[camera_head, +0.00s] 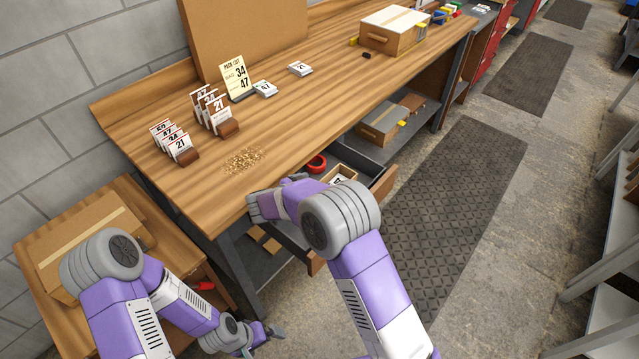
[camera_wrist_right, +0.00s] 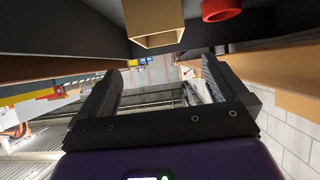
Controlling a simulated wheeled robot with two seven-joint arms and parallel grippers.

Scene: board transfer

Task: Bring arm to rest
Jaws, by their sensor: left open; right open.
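My left gripper (camera_head: 264,338) is low in the head view, beside the small side table. Its fingers are apart with nothing between them. My right arm reaches across the open drawer (camera_head: 384,186) to the bench's front edge, and its fingertips are hard to make out there. In the right wrist view my right gripper (camera_wrist_right: 162,88) has its two dark fingers spread, with nothing between them. A small wooden box (camera_wrist_right: 155,22) and a red ring (camera_wrist_right: 221,9) show above the fingers in that view.
The wooden bench (camera_head: 330,75) holds number cards (camera_head: 217,112), a pack list sign (camera_head: 236,77), scattered small bits (camera_head: 243,160) and a cardboard box (camera_head: 393,30). The side table (camera_head: 40,300) carries a large carton (camera_head: 85,240). The floor mat (camera_head: 455,215) is clear.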

